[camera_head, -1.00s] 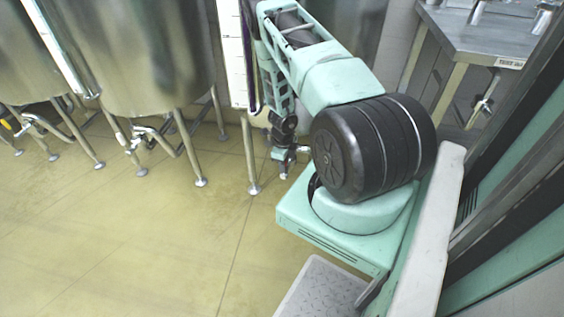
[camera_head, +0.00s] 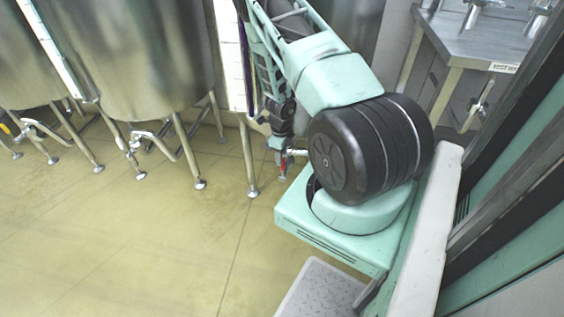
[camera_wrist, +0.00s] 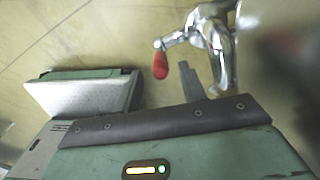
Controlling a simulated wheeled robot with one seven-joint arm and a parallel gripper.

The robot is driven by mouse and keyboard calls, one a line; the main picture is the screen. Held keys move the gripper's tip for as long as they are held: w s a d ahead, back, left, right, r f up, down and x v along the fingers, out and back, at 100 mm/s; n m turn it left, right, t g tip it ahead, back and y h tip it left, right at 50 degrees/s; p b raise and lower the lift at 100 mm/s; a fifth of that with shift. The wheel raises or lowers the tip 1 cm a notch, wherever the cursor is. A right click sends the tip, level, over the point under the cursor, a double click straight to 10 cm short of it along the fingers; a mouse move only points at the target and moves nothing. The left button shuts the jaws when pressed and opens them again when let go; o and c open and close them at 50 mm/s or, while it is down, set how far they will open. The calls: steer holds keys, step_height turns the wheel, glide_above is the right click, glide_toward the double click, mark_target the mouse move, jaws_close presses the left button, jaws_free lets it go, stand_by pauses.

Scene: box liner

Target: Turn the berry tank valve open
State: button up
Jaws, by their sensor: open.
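A chrome valve (camera_wrist: 212,30) with a red lever handle (camera_wrist: 160,64) shows at the upper right of the wrist view. The lever hangs left of the valve body, its red grip pointing down. My gripper (camera_wrist: 188,80) is open; one grey finger shows just right of the red grip, with a small gap in the picture. The other finger is not clear. In the head view my gripper (camera_head: 283,148) is low beside the wheel-like black part of my arm, and the red handle (camera_head: 283,166) shows at its tip. The tank (camera_head: 352,22) behind my arm is mostly hidden.
Two steel tanks on legs stand at left, the nearer one (camera_head: 140,60) with its own chrome outlet (camera_head: 135,142). A tank leg (camera_head: 249,160) stands just left of my gripper. A steel counter (camera_head: 480,40) is at upper right. The yellowish floor (camera_head: 130,250) in front is clear.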

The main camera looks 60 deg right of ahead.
step_height(320, 180, up, 10)
steer(key=p, duration=0.2)
steer(key=shift+r, duration=0.25)
stand_by(0.4)
